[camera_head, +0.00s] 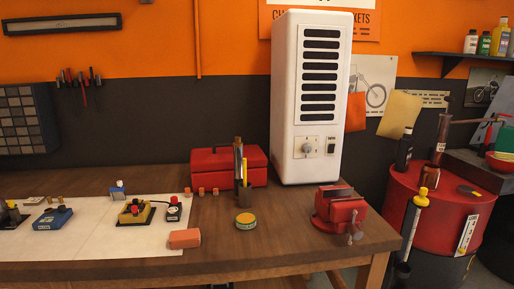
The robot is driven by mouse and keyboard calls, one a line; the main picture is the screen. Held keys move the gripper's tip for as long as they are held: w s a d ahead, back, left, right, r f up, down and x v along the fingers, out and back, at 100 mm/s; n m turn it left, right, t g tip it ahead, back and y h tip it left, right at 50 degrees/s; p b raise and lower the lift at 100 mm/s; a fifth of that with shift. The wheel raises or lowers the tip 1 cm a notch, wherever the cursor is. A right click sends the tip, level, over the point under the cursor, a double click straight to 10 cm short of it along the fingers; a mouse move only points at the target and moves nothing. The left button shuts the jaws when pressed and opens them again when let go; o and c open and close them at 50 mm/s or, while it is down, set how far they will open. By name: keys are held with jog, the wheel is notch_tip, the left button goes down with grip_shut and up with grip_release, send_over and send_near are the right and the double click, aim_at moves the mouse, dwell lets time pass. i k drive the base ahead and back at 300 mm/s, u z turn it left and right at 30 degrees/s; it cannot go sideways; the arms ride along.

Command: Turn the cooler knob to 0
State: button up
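The cooler (283,100) is a tall white box with dark louvre slats on its front, standing upright at the back right of the wooden workbench. Its knob (307,147) is a small round light knob on a plate low on the front. The knob's marks and its setting are too small to read. A dark switch (331,146) sits just right of the knob. My gripper is not in view.
A red toolbox (228,166) stands left of the cooler, behind a dark upright holder (238,165). A red vise (339,208) sits in front of the cooler. A round tin (245,221) and a reddish block (184,238) lie near the bench's front edge (230,263).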

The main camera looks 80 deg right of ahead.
aim_at(306, 148)
jog(key=z, duration=3.1)
